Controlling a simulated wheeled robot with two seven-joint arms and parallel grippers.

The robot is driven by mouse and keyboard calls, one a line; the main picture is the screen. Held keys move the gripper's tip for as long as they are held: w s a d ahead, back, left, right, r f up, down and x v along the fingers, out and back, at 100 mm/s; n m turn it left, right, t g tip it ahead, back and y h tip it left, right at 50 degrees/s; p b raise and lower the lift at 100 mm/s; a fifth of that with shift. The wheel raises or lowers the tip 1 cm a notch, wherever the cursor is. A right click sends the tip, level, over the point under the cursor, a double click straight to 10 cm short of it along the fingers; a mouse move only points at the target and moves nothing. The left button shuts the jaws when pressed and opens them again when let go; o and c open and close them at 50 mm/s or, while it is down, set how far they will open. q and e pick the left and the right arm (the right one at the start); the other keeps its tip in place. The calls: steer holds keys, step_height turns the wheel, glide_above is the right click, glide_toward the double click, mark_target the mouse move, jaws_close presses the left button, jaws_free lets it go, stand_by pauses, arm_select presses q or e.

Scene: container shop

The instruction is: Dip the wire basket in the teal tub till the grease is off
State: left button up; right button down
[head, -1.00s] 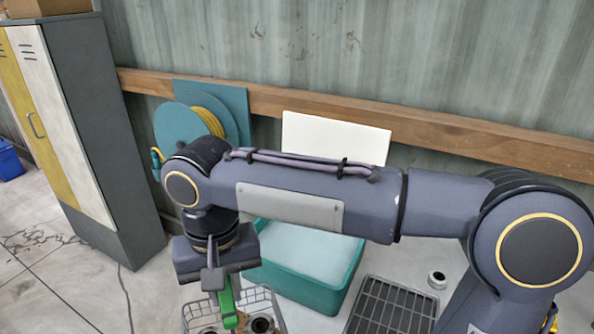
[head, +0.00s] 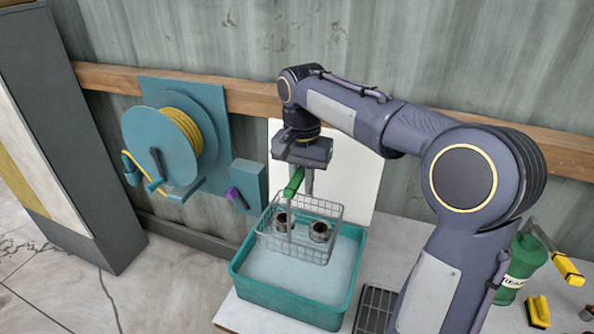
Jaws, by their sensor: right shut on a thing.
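The wire basket (head: 308,247) hangs from my right gripper (head: 297,182), which is shut on its green handle (head: 294,183). Two dark metal parts (head: 319,232) sit in the basket. The basket is over the teal tub (head: 285,306), which holds pale, cloudy liquid (head: 290,280). The basket's lower edge overlaps the liquid in the picture; I cannot tell if it touches it. Any grease on the parts is too small to make out. My left gripper is not in view.
A dark drain rack (head: 374,306) lies right of the tub on the pale bench. A green bottle (head: 520,265) and a yellow brush (head: 538,312) are at the right. A teal hose reel (head: 165,145) hangs on the wall at the left. A white board (head: 362,175) stands behind the tub.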

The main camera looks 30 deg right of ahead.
steer(key=b, duration=0.5)
glide_above(301, 232)
step_height(301, 232, down, 5)
steer(key=shift+f+b, duration=3.9)
steer(key=shift+f, duration=2.35)
steer(key=shift+r, duration=0.1)
steer(key=shift+r+p, duration=0.55)
steer(key=shift+p, duration=0.2)
steer(key=shift+f, duration=0.15)
steer(key=shift+f+b, duration=0.3)
steer(key=shift+f, duration=0.2)
steer(key=shift+r, duration=0.15)
